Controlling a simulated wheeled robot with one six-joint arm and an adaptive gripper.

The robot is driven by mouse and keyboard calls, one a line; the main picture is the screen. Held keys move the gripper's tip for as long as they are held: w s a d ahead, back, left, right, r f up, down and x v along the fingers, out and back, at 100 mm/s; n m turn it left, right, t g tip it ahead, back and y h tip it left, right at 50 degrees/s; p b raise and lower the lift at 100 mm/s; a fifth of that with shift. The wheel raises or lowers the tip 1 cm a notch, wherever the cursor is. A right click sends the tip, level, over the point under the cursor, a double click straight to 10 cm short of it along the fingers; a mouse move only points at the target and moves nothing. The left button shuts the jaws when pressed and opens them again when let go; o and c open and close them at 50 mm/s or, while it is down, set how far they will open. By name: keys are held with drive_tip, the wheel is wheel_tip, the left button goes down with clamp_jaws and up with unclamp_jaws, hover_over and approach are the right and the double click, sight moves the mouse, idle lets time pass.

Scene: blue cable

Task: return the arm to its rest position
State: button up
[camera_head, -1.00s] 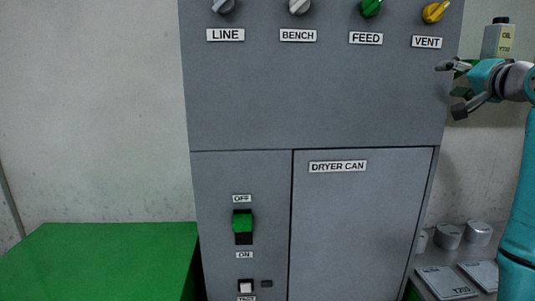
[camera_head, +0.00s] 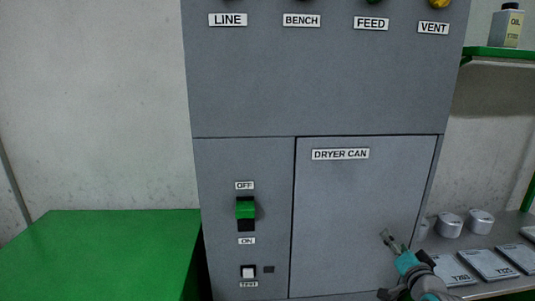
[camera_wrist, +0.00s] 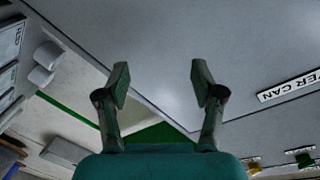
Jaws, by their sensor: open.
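My gripper (camera_head: 390,240) is low in front of the lower right of the grey cabinet's DRYER CAN door (camera_head: 350,210) in the head view. In the wrist view its two dark fingers (camera_wrist: 160,82) stand wide apart with nothing between them. The grey cabinet face lies beyond them, and the DRYER CAN label (camera_wrist: 290,88) shows at the right. My gripper appears to hold nothing. Whether it touches the door cannot be told.
A green switch (camera_head: 245,209) sits near the OFF label. A green bench top (camera_head: 110,250) is at the left. At the right, a shelf (camera_head: 500,54) carries an oil can (camera_head: 507,28). Below it, grey cylinders (camera_head: 449,225) and labelled plates (camera_head: 488,264) lie on a worktop.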

drive_tip(key=s+a+f+n, duration=0.1)
drive_tip(key=s+a+f, duration=0.2)
drive_tip(key=s+f, duration=0.45)
drive_tip(key=s+a+f+n+g, duration=0.1)
drive_tip(key=s+a+f, duration=0.3)
drive_tip(key=s+f, duration=0.4)
drive_tip(key=s+a+f+n, duration=0.1)
drive_tip(key=s+a+f, duration=0.2)
drive_tip(key=s+f, duration=0.5)
drive_tip(key=s+a+r+n, duration=0.2)
drive_tip(key=s, duration=0.9)
drive_tip(key=s+a+r+n, duration=0.2)
drive_tip(key=s, duration=0.8)
drive_tip(key=s+a+r+n+g, duration=0.1)
drive_tip(key=s+r, duration=0.2)
drive_tip(key=s, duration=0.8)
drive_tip(key=shift+s+a+n+y, duration=0.35)
drive_tip(key=shift+a+n+y, duration=0.05)
